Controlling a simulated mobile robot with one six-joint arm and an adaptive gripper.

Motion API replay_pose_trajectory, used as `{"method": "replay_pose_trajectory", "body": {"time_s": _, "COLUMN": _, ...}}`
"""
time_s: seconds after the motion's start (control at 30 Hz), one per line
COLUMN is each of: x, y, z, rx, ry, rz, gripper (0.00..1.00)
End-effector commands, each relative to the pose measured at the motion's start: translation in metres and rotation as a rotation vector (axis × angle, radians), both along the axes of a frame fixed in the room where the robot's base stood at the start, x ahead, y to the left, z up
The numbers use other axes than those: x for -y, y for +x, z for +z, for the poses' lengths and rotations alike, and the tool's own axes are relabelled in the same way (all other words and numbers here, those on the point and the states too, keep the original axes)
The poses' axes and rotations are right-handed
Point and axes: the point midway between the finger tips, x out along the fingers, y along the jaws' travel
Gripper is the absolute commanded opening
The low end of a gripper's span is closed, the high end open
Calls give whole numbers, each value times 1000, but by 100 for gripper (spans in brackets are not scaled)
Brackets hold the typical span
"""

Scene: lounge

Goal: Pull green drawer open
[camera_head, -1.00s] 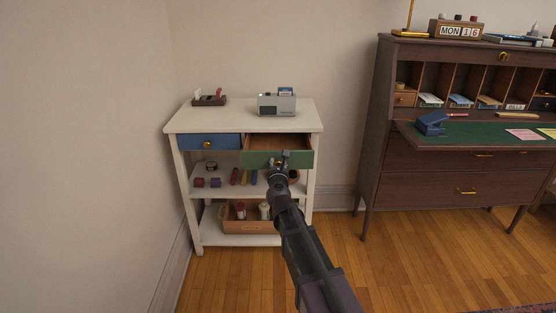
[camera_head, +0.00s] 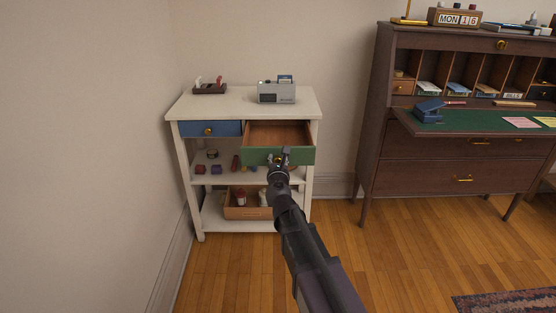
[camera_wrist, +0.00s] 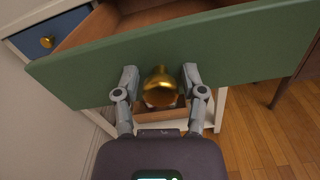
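The green drawer (camera_head: 300,157) is pulled out of the white cabinet (camera_head: 179,108) on its right side, and its wooden inside shows empty where visible. Its green front with a round brass knob (camera_wrist: 160,86) fills much of the wrist view. My gripper (camera_head: 280,155) is at the drawer front. In the wrist view, my gripper's two fingers (camera_wrist: 159,79) stand on either side of the knob, with a small gap visible at each side. The gripper looks open around the knob.
A blue drawer (camera_head: 209,129) beside it is shut. A grey device (camera_head: 277,93) and a dark holder (camera_head: 209,88) stand on the cabinet top. Small items and a wooden box (camera_head: 238,212) are on the lower shelves. A dark desk (camera_head: 420,160) stands right; the floor in front is clear.

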Motion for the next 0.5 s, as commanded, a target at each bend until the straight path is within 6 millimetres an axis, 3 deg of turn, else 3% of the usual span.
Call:
{"method": "replay_pose_trajectory", "body": {"time_s": 0.27, "x": 0, "y": -1, "z": 0, "rx": 0, "ry": -2, "rz": -1, "gripper": 54}}
{"method": "replay_pose_trajectory", "body": {"time_s": 0.5, "x": 1, "y": -17, "z": 0, "rx": 0, "ry": -2, "rz": -1, "gripper": 54}}
